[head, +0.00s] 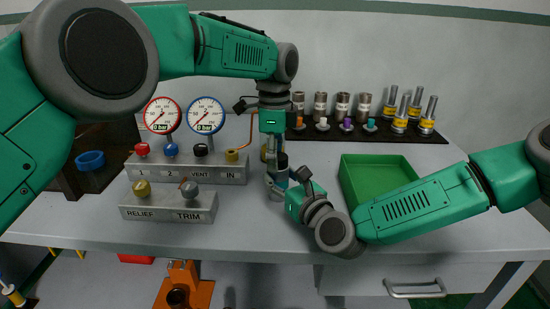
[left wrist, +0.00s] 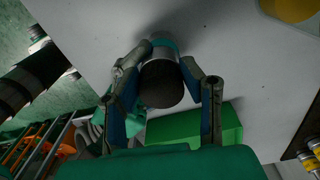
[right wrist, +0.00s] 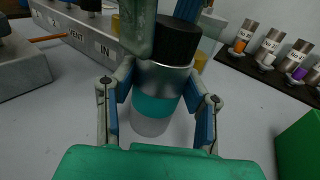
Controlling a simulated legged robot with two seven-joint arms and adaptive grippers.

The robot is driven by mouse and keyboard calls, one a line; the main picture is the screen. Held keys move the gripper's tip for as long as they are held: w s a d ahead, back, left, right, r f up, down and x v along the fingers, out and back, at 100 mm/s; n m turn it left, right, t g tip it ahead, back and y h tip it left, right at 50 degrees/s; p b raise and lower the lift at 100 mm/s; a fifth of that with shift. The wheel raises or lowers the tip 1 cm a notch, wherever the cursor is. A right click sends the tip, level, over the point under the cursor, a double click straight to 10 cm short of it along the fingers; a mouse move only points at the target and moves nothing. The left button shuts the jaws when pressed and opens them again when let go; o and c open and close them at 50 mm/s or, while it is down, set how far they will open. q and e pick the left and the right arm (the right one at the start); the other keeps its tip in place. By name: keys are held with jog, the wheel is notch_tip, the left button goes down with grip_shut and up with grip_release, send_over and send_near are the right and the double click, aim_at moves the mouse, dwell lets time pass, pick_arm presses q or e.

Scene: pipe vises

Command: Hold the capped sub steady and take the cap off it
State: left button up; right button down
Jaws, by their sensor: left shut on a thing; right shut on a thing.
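The capped sub is a short upright cylinder with a silver body (right wrist: 162,78), a teal band (right wrist: 156,104) and a black cap (right wrist: 176,42). In the head view it is mostly hidden between my grippers. My right gripper (right wrist: 162,86) is shut on the body from the side. My left gripper (head: 276,182) comes down from above and is shut on the cap end. In the left wrist view the dark cap top (left wrist: 161,86) sits between its fingers, with the teal band beyond. I cannot tell whether the sub touches the bench.
A manifold block (head: 190,169) with gauges and a RELIEF/TRIM block (head: 168,206) stand to the left. A green tray (head: 345,175) lies to the right. A dark rack (head: 440,136) with several subs and fittings is behind. The bench front is clear.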

pick_arm(q)
jog(key=shift+w+r, duration=0.1)
jog(key=shift+w, duration=0.25)
dwell(0.4)
jog(key=o, duration=1.3)
jog(key=shift+s, duration=0.1)
